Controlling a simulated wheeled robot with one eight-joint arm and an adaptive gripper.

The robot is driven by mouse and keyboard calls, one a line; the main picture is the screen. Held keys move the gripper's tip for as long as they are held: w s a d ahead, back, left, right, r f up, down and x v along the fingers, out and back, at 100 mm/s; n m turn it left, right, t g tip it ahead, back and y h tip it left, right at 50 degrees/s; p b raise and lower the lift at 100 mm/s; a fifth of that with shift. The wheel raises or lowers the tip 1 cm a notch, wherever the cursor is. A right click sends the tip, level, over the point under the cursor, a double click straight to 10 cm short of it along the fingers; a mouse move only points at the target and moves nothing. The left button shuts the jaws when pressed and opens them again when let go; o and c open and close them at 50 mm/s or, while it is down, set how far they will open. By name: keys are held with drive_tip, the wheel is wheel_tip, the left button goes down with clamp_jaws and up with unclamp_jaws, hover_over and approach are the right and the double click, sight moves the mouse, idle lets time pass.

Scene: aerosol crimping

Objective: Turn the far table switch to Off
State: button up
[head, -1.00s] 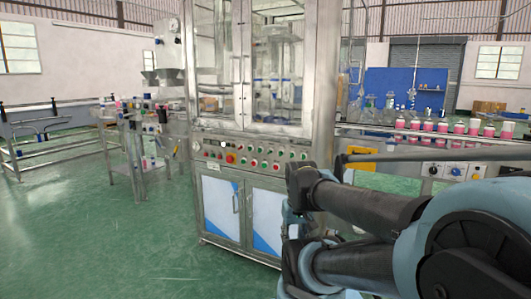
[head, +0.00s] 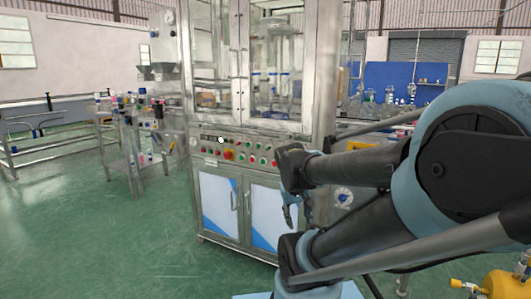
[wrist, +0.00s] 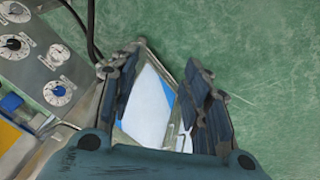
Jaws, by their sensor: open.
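My gripper (wrist: 152,72) is open and empty in the wrist view, pointing down over the green floor and a white-and-blue cabinet door. To its left, a metal panel carries several round dials, including one with a black knob (wrist: 14,45), a lower dial (wrist: 58,92) and a blue switch (wrist: 11,102). The fingers are apart from these dials. In the head view, a dial (head: 343,197) shows between my arm links. I cannot tell which control is the far table switch, or its setting.
A steel machine cabinet (head: 217,205) with a row of coloured buttons (head: 228,155) stands in the centre. A cluttered table (head: 140,125) and a rail frame (head: 50,145) are at left. Green floor (head: 90,240) is free at front left. My arm hides much of the right side.

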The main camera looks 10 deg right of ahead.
drive_tip(key=w+d+r+t+h, duration=0.2)
drive_tip(key=w+r+h, duration=0.15)
drive_tip(key=w, duration=0.75)
drive_tip(key=n+t+h, duration=0.4)
drive_tip(key=t+h, duration=0.1)
drive_tip(key=t, duration=0.5)
approach(267, 149)
drive_tip(key=x, duration=0.9)
drive_tip(key=shift+w+d+r, duration=0.1)
drive_tip(key=shift+w+r, duration=0.05)
clamp_jaws()
